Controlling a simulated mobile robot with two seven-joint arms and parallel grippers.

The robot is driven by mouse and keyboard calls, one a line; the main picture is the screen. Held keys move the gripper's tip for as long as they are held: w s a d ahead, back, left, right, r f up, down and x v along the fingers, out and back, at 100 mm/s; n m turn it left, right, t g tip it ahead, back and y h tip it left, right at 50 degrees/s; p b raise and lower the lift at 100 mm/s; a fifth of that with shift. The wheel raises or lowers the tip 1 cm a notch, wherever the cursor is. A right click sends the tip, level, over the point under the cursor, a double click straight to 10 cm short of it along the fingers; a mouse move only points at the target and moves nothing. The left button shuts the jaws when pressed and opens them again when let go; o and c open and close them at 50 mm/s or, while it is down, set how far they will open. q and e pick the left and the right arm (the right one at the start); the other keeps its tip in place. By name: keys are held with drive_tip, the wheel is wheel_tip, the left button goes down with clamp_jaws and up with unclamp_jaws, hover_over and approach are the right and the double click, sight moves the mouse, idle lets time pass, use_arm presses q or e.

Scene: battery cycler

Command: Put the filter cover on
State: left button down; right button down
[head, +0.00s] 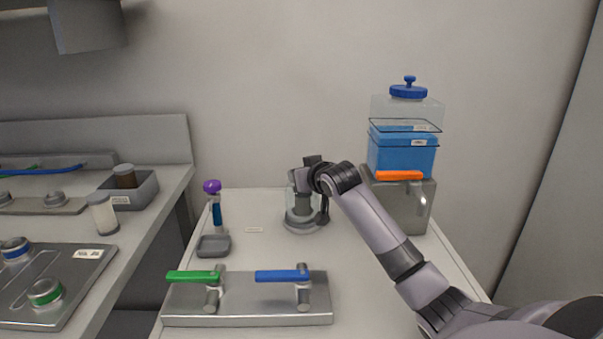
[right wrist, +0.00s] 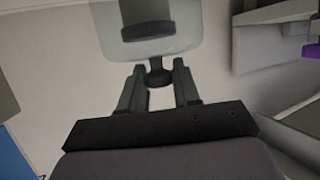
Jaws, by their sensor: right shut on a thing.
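The filter cover (right wrist: 180,42) is a clear, cup-like piece with a dark knob (right wrist: 155,75). My right gripper (right wrist: 157,82) is shut on that knob in the right wrist view. A dark grey cylinder, the filter (right wrist: 148,20), shows through the clear wall. In the head view, my right gripper (head: 303,182) is above the filter's round grey base (head: 304,226), and the clear cover (head: 290,203) shows faintly around the grey cylinder. I cannot tell whether the cover's rim touches the base. The wrist hides the knob in the head view. My left gripper is not in view.
A steel block with a green handle (head: 193,276) and a blue handle (head: 283,275) stands in front. A purple-knobbed valve (head: 212,187) and small grey tray (head: 213,246) are left. A blue tank (head: 398,158) stands right on a grey box with an orange handle (head: 399,175).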

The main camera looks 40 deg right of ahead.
idle(0.3)
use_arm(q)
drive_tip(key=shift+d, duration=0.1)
use_arm(e)
drive_tip(key=shift+c, duration=1.2)
unclamp_jaws()
drive_tip(key=shift+r+p, duration=0.7)
drive_tip(key=shift+p, duration=0.1)
drive_tip(key=shift+r+p, duration=0.75)
drive_tip(key=shift+p, duration=0.1)
drive_tip(key=shift+r+p, duration=0.75)
drive_tip(key=shift+p, duration=0.1)
drive_tip(key=shift+r+p, duration=1.35)
drive_tip(key=shift+p, duration=0.2)
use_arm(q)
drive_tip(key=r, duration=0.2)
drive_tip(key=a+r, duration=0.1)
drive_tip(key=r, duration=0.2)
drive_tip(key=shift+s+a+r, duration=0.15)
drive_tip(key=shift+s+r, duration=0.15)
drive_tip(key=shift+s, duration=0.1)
